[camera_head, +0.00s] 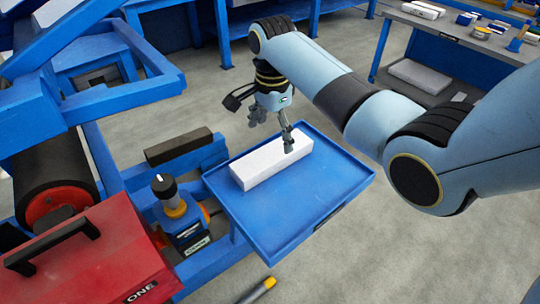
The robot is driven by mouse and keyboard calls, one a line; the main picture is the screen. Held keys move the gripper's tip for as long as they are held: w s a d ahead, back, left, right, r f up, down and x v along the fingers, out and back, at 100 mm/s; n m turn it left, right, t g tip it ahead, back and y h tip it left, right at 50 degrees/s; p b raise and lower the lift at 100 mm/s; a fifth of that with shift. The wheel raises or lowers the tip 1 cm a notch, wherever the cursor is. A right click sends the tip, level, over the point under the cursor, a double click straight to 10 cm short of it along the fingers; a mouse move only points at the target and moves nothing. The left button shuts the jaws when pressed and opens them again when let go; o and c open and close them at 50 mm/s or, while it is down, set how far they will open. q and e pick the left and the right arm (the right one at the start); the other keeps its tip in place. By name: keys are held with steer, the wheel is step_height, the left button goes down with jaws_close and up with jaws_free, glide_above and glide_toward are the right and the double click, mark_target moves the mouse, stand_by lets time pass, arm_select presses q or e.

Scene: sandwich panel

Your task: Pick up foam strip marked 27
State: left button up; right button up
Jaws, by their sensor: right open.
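A white foam strip (262,168) lies on a blue tray table (325,192), close to its far left edge. I cannot read any number on it. My right gripper (271,132) reaches in from the right, above the strip. Its fingers point down and are apart, with one finger overlapping the strip's far right end in this view. I cannot tell whether that finger touches the strip. Nothing shows between the fingers. My left gripper is not in view.
A dark bar (180,146) lies left of the tray. A grey workbench (460,38) stands at the upper right.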

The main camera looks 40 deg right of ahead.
mark_target(273, 152)
steer(key=f, duration=0.5)
steer(key=f+b, duration=0.1)
steer(key=f, duration=0.2)
steer(key=shift+w+d+f, duration=0.25)
steer(key=shift+d+f, duration=0.05)
steer(key=shift+f, duration=0.05)
steer(key=c, duration=1.3)
